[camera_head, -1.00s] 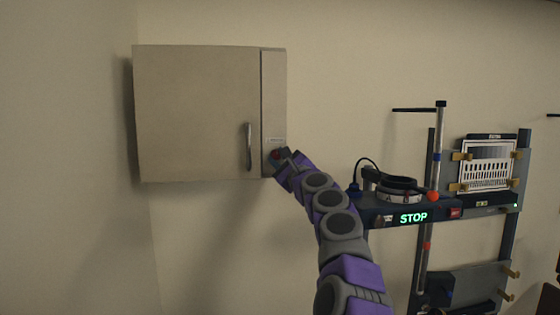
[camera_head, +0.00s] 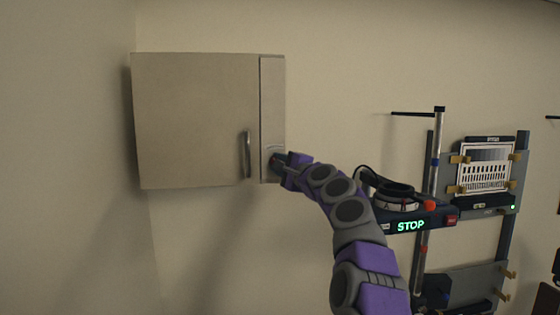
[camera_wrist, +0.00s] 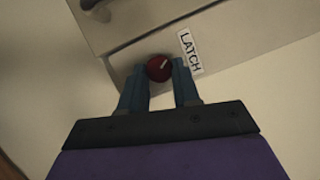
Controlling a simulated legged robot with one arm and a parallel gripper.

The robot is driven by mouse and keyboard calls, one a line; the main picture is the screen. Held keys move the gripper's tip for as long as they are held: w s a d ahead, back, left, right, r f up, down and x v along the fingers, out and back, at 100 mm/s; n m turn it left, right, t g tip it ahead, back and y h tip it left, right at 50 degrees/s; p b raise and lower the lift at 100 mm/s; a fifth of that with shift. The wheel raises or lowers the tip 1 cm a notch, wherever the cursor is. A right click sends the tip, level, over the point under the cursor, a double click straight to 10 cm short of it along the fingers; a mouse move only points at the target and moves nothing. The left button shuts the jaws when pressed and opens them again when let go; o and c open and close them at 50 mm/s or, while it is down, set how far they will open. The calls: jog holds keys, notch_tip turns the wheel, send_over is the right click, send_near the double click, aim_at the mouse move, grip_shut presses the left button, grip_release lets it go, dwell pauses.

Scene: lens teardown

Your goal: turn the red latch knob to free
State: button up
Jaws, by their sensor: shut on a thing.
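The red latch knob (camera_wrist: 159,68) sits on the cabinet's right-hand strip, next to a white label reading LATCH (camera_wrist: 190,52). A pale line marks the knob's face, slanted in the wrist view. My gripper (camera_wrist: 160,75) has its two blue fingers on either side of the knob and is shut on it. In the head view my gripper (camera_head: 280,162) reaches the lower part of the strip and mostly hides the knob. The beige cabinet (camera_head: 195,115) hangs on the wall with its door shut.
A vertical metal door handle (camera_head: 246,153) stands just left of the knob. To the right is a rack with a lit STOP sign (camera_head: 411,225), a ring-shaped fixture (camera_head: 396,192) and a white slotted panel (camera_head: 486,168). The wall below the cabinet is bare.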

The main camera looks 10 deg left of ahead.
jog(key=shift+a+r+n+g+h+p, duration=0.1)
jog(key=shift+n+g+h+p, duration=0.45)
jog(key=shift+n+p, duration=0.8)
jog(key=shift+a+n+g+h+p, duration=0.1)
jog(key=shift+n+g+h+p, duration=0.4)
jog(key=shift+n, duration=1.4)
jog(key=shift+r+n+g+h+p, duration=0.1)
jog(key=shift+n+g+h+p, duration=0.15)
jog(key=shift+n+h+p, duration=0.85)
jog(key=shift+f+n+y, duration=0.15)
jog(key=shift+n+y, duration=0.1)
jog(key=shift+n, duration=0.5)
jog(key=o, duration=1.1)
jog(key=shift+a+r, duration=0.1)
jog(key=shift+r, duration=0.1)
jog(key=shift+c, duration=0.2)
jog(key=shift+r, duration=0.1)
jog(key=shift+s, duration=0.1)
